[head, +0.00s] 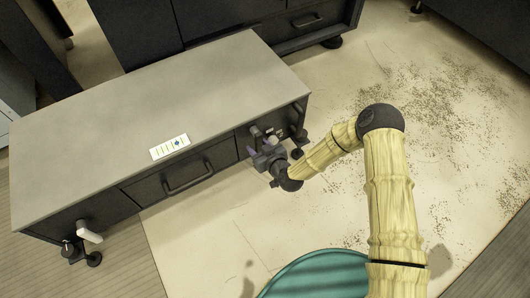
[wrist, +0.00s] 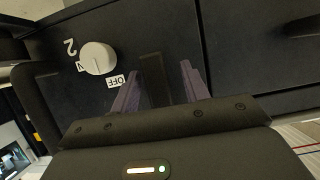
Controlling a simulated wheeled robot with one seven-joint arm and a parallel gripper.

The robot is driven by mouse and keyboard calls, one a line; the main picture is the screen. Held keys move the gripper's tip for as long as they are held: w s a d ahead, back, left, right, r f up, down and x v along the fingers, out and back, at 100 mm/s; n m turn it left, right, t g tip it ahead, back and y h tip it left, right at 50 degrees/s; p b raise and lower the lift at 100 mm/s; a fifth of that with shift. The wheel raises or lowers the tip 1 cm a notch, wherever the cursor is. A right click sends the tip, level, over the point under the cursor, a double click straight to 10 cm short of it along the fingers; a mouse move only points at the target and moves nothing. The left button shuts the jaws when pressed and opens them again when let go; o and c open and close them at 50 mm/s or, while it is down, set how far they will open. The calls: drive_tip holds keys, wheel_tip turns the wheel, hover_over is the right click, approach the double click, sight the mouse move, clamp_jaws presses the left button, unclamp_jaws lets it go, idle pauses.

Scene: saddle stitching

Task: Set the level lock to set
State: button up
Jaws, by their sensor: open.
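My gripper (wrist: 160,72) is open, its two purple fingers pointing at the dark front of a low cabinet. In the head view my gripper (head: 259,150) is at the cabinet's right front end. A dark upright strip (wrist: 151,72) shows between the fingers in the wrist view; I cannot tell whether it is touched or what it is. A round white knob (wrist: 97,58) sits left of the fingers, beside labels reading OFF and 2. No part is clearly marked as the level lock. A white lever-like piece (head: 89,235) sticks out at the cabinet's lower left corner, above a black foot.
The cabinet's grey top (head: 170,100) carries a small white card (head: 169,147) with yellow marks. A drawer handle (head: 188,178) protrudes left of my gripper. A teal round object (head: 318,274) is at the bottom. Dark specks litter the pale floor at right.

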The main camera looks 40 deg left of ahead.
drive_tip(key=p+v, duration=0.7)
drive_tip(key=v, duration=1)
drive_tip(key=shift+s+p, duration=0.2)
drive_tip(key=shift+p, duration=0.15)
drive_tip(key=shift+d, duration=0.1)
